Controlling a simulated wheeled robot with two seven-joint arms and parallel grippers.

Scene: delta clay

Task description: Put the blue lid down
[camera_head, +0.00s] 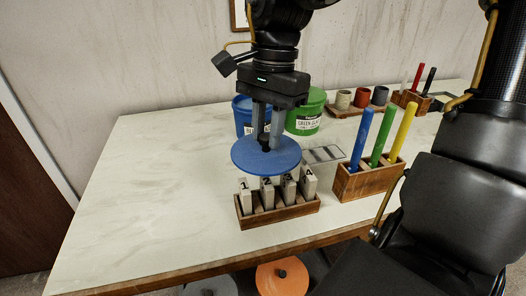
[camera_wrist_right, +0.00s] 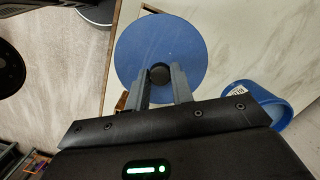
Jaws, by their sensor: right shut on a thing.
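The blue lid (camera_head: 268,157) is a flat round disc with a dark knob in its middle. My right gripper (camera_head: 264,140) is shut on this knob and holds the lid roughly level. In the head view the lid appears above the back of a wooden holder with numbered grey blocks; its exact height is hard to tell. The right wrist view shows the lid (camera_wrist_right: 140,60) and the gripper's fingers (camera_wrist_right: 161,84) at the knob. A blue tub (camera_head: 241,105) stands behind the gripper, partly hidden by it; its rim shows in the right wrist view (camera_wrist_right: 284,112). My left gripper is not in view.
The numbered-block holder (camera_head: 281,212) sits near the table's front edge. Right of it is a wooden holder (camera_head: 366,184) with blue, green and yellow sticks. A green tub (camera_head: 304,122) and several cups stand farther back. The pale tabletop (camera_head: 150,190) is clear on the left.

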